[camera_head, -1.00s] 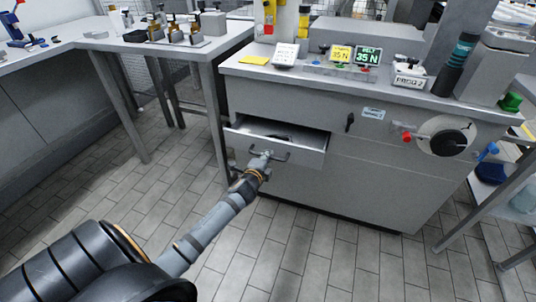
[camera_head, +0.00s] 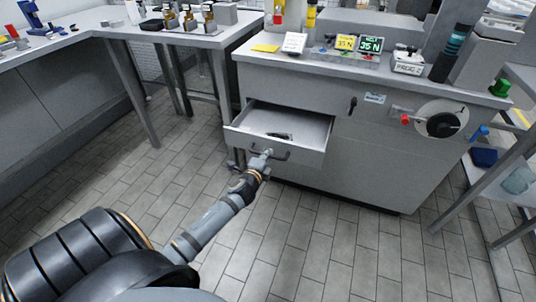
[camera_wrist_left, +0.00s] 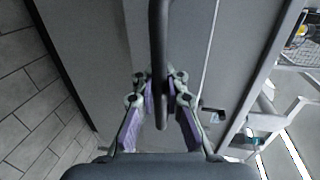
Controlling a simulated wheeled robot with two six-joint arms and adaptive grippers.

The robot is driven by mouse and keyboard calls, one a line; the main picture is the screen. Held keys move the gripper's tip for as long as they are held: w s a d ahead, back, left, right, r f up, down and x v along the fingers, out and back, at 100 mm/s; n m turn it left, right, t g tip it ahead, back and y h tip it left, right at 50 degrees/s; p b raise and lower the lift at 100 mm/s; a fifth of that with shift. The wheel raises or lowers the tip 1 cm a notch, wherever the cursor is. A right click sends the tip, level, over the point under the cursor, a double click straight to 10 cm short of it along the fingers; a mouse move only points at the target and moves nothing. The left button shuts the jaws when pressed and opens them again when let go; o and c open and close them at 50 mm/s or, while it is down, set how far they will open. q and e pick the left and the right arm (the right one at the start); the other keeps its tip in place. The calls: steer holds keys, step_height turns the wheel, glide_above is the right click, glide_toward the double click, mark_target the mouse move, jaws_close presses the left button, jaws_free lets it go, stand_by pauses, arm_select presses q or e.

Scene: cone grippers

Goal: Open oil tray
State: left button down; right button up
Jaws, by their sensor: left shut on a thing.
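The oil tray (camera_head: 297,128) is a grey drawer in the front of a grey machine cabinet. It stands pulled out, and its inside shows with a small dark object (camera_head: 279,136) lying in it. A dark bar handle (camera_head: 282,157) sits on its front panel. My left gripper (camera_head: 264,157) is at the left part of the handle. In the left wrist view, the fingers of the left gripper (camera_wrist_left: 161,105) close around the dark handle bar (camera_wrist_left: 158,50). My right gripper is in neither view.
The machine cabinet (camera_head: 345,165) has a handwheel (camera_head: 443,124) at the right and displays (camera_head: 370,45) on top. A grey workbench (camera_head: 120,33) stands at the left. The tiled floor (camera_head: 300,240) in front of the drawer is clear.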

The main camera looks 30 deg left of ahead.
arm_select(q)
steer(key=c, duration=1.4)
jaws_free()
steer(key=v, duration=1.2)
